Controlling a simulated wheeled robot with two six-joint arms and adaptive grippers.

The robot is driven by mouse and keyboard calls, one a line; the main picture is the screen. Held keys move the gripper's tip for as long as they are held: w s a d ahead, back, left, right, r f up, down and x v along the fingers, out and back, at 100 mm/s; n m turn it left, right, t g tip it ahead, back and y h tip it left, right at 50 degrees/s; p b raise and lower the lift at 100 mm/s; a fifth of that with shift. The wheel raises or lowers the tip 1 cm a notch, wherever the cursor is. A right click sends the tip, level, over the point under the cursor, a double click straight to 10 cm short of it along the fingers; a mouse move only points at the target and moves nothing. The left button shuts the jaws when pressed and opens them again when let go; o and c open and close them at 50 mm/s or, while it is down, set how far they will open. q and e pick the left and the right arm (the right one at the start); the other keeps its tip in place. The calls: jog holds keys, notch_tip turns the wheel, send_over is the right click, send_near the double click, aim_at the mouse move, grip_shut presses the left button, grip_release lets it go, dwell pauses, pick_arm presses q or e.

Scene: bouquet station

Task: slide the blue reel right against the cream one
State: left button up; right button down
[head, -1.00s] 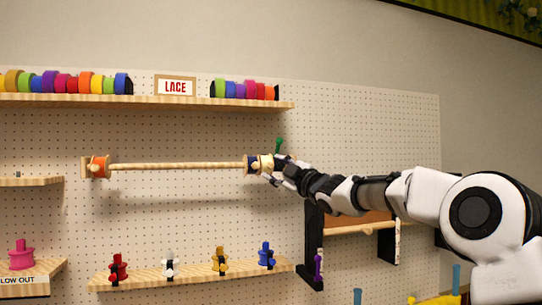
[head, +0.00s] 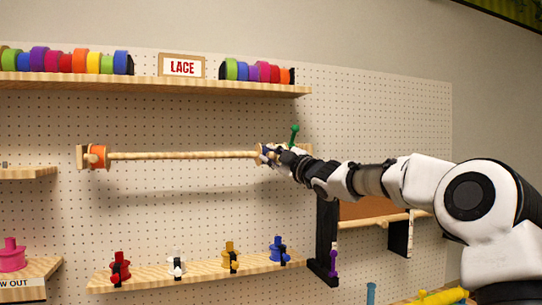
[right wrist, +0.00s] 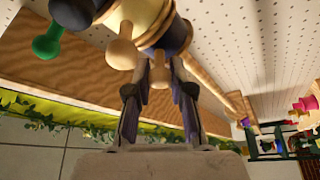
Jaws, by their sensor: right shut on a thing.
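The blue reel (right wrist: 176,38) sits on a horizontal wooden rod (head: 185,155), near its right end. Its small wooden knob (right wrist: 160,74) is between the fingertips of my right gripper (right wrist: 158,82), which is shut on it. The cream reel (right wrist: 142,12), with its own knob (right wrist: 122,53), is just beside the blue one, with little or no gap; I cannot tell whether they touch. In the head view my right gripper (head: 273,154) covers most of both reels. My left gripper is not in view.
An orange reel (head: 98,157) sits at the rod's left end. A green peg (head: 294,134) stands at the right end, beyond the cream reel. A shelf of colored rolls (head: 160,84) is above, and a shelf with several small spools (head: 200,268) is below. The rod's middle is clear.

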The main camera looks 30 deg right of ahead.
jog(key=shift+d+r+p, duration=0.15)
jog(key=shift+r+p, duration=0.15)
jog(key=shift+f, duration=0.1)
jog(key=c, duration=1.2)
grip_release()
jog(key=shift+o, duration=1)
jog(key=shift+w, duration=0.1)
jog(key=shift+w+f, duration=0.15)
jog(key=shift+f, duration=0.05)
jog(key=v, duration=0.7)
jog(key=shift+s+d, duration=0.1)
jog(key=shift+s, duration=0.15)
